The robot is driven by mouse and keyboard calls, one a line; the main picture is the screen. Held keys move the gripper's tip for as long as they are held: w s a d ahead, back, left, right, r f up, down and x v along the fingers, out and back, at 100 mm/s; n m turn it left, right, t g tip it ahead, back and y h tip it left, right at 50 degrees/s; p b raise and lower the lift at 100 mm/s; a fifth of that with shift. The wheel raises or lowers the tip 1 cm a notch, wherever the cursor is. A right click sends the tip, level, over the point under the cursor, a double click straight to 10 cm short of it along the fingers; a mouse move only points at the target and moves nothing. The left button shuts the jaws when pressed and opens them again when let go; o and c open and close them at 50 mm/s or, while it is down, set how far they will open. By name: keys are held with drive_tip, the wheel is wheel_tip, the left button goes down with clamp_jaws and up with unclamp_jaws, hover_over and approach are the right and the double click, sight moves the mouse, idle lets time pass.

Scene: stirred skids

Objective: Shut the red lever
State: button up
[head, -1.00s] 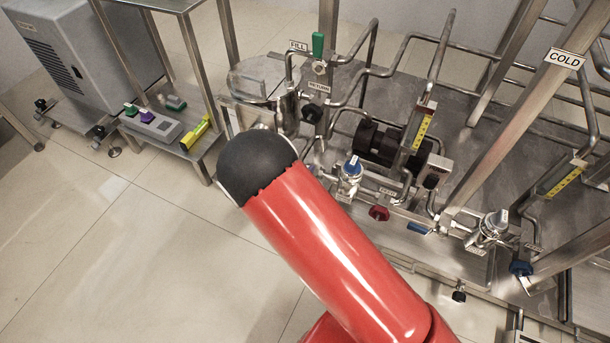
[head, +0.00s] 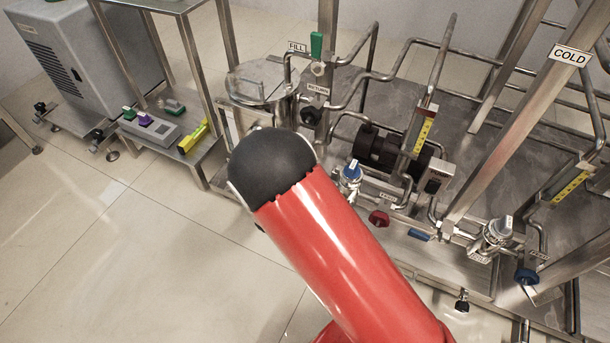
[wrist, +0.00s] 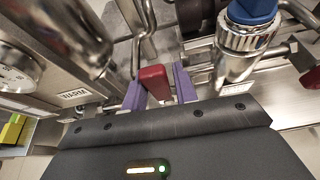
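A red lever (wrist: 154,82) stands between the two purple fingertips of my gripper (wrist: 158,88) in the wrist view. The fingers are apart, one on either side of it. The lever's lower end is hidden by the gripper's dark body, and I cannot tell whether either finger touches it. In the head view my red arm with its black rounded joint hides the gripper, and I cannot make out this lever there. A red handle (head: 379,218) shows in the head view to the right of my arm, on the front pipe; I cannot tell whether it is the same one.
A blue-topped valve (wrist: 245,35) stands close on the gripper's right; the head view shows it too (head: 350,173). A metal pipe and a gauge (wrist: 15,78) crowd the left, near a WARM label (wrist: 73,94). A black pump (head: 378,148) lies behind. Floor at front left is clear.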

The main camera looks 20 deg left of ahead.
drive_tip(key=o, duration=0.4)
drive_tip(key=shift+d, duration=0.15)
drive_tip(key=p+v, duration=0.1)
drive_tip(key=v, duration=0.6)
drive_tip(key=shift+s+r, duration=0.2)
drive_tip(key=shift+s, duration=0.15)
drive_tip(key=shift+w+r, duration=0.1)
drive_tip(key=w+d+r+m+g+h+p, duration=0.1)
drive_tip(key=d+r+m+g+h+p, duration=0.2)
drive_tip(key=d+r+m, duration=0.85)
drive_tip(key=w+d+r+m+g+h+p, duration=0.1)
drive_tip(key=w+d+r+m+g+h, duration=0.2)
drive_tip(key=d+r+m, duration=0.8)
drive_tip(key=s+d+r+m+y+p, duration=0.1)
drive_tip(key=s+d+r+m+y, duration=0.1)
drive_tip(key=s+d+r+m, duration=0.2)
drive_tip(key=s+d+r+m+g+y+p, duration=0.1)
drive_tip(key=s+d+r+m+y+p, duration=0.1)
drive_tip(key=s+d+r+m, duration=0.2)
drive_tip(key=s+d+r+m+g+y+p, duration=0.1)
drive_tip(key=s+d+r+m, duration=0.3)
drive_tip(key=s, duration=0.5)
drive_tip(key=shift+s+d+r+y+p, duration=0.2)
drive_tip(key=shift+d+r+y+p, duration=0.45)
drive_tip(key=shift+d+r+y, duration=0.45)
